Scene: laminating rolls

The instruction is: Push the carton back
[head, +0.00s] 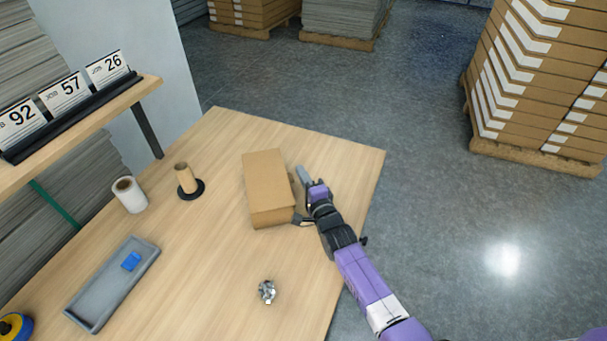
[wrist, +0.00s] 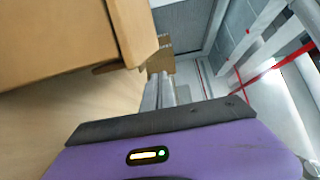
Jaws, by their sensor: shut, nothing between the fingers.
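The brown carton (head: 267,185) lies on the wooden table (head: 215,260), near the table's right side. It fills the upper left of the wrist view (wrist: 50,35). My gripper (head: 301,174) is beside the carton's right side in the head view, with its fingers pointing toward the far end of the table. In the wrist view the fingers (wrist: 160,90) are together and empty, to the right of the carton. I cannot tell whether my gripper touches the carton.
A cardboard core on a black base (head: 187,182) and a white roll (head: 129,194) stand left of the carton. A grey tray (head: 97,303) holds a blue block (head: 131,261). A shiny metal object (head: 267,291) lies nearer. The table beyond the carton is clear.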

